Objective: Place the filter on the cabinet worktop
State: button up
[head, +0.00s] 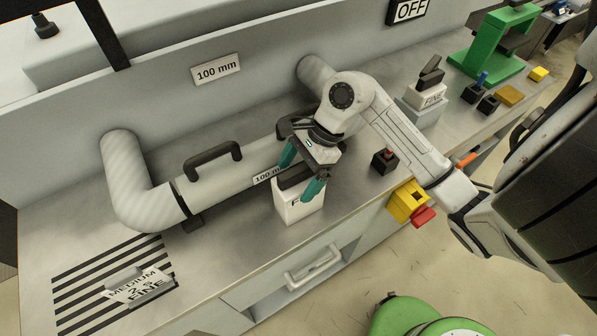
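A white box-shaped filter (299,208) with a dark top stands on the grey cabinet worktop (236,241), in front of the grey pipe. Its printed label is mostly hidden; an "F" shows. My gripper (297,182) is right over it, with one teal finger behind the dark top and the other in front. The fingers are wide apart, and I see no clear grip on the filter. A similar white block marked "FINE" (428,96) with a black top sits on a grey base farther right.
The pipe (225,185) with black handles runs behind the filter. A striped patch (80,287) with a label holder lies at left. A black block with a red knob (385,160), a yellow-red box (408,202) and a green stand (492,45) are right.

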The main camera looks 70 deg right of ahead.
jog(key=shift+r, duration=0.2)
jog(key=shift+s+d+r, duration=0.1)
jog(key=shift+d+r, duration=0.05)
jog(key=shift+d, duration=0.05)
jog(key=b+v, duration=0.1)
jog(key=v, duration=1)
jog(key=shift+r, duration=0.25)
jog(key=shift+s, duration=0.1)
